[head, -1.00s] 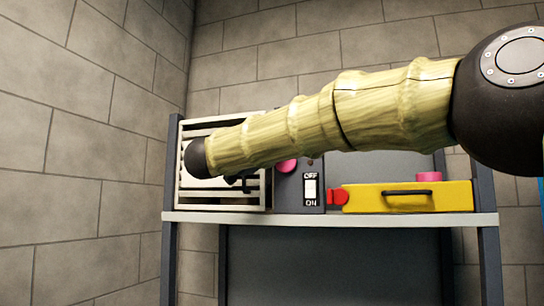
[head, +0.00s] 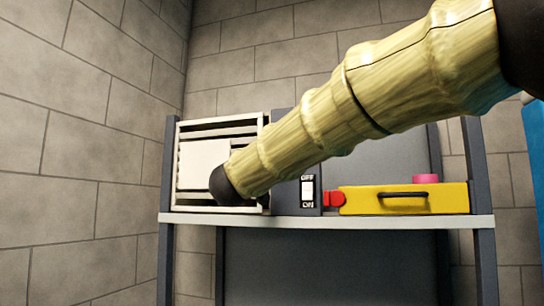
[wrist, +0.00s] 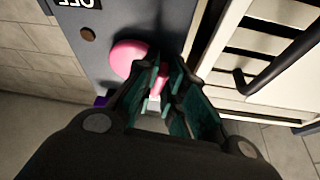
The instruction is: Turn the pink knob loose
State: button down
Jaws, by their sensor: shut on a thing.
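The pink knob (wrist: 128,58) shows in the wrist view on the face of a grey switch box (wrist: 72,38). It is round, and a further bit of pink shows between my fingers. My gripper (wrist: 164,80) has its dark green fingers closed together at the knob's edge, gripping it. The fingers partly cover the knob, so the exact hold is hard to see. In the head view my arm hides both the knob and the gripper. The grey switch box also shows there (head: 283,200), with an OFF/ON switch (head: 308,189).
A slatted white vent frame (head: 218,129) stands left of the switch box; its black handle (wrist: 283,62) is close to my gripper.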

jog(key=shift+s+d+r+n+y, duration=0.15)
jog(key=shift+r+n+y, duration=0.25)
jog(key=shift+n, duration=0.5)
jog(key=shift+r+n+t, duration=0.2)
jog(key=shift+n+t, duration=0.1)
jog(key=c, duration=1.5)
grip_release()
jog(key=shift+f, duration=0.25)
jog(key=shift+f+y, duration=0.1)
jog(key=shift+y, duration=0.2)
jog(key=v, duration=1.2)
